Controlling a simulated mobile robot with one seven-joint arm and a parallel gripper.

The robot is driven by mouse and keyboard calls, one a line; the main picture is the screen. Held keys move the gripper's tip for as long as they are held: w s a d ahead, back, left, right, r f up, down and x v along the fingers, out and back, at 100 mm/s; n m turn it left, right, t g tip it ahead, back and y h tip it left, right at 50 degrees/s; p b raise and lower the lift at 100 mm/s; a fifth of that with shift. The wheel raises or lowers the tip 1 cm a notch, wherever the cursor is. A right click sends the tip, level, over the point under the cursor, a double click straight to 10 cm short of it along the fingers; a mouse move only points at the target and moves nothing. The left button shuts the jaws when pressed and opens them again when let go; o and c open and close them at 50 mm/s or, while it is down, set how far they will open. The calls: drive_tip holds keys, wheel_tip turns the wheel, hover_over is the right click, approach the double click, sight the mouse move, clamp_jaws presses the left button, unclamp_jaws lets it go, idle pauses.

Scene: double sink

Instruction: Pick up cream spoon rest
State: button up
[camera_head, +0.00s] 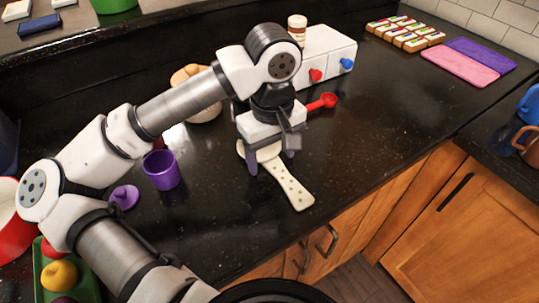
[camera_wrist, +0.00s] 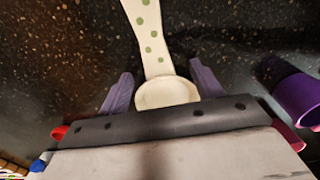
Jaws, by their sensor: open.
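The cream spoon rest (camera_head: 286,181) lies on the black counter, its dotted handle pointing toward the front edge and its round bowl beneath my gripper. In the wrist view the spoon rest (camera_wrist: 150,42) shows green dots on the handle, and its bowl lies between the two purple-grey fingers. My gripper (camera_head: 271,166) is open and points down over the bowl, one finger on each side. In the wrist view my gripper (camera_wrist: 163,88) shows a gap between each finger and the neck. I cannot tell how far the fingertips are above the counter.
A purple cup (camera_head: 161,170) and a purple lid (camera_head: 124,197) stand to the left. A red scoop (camera_head: 322,102) and a white dispenser box (camera_head: 325,55) are behind my gripper. Pink and purple boards (camera_head: 462,65) lie at the back right. The counter to the right is clear.

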drive_tip(key=c, duration=1.3)
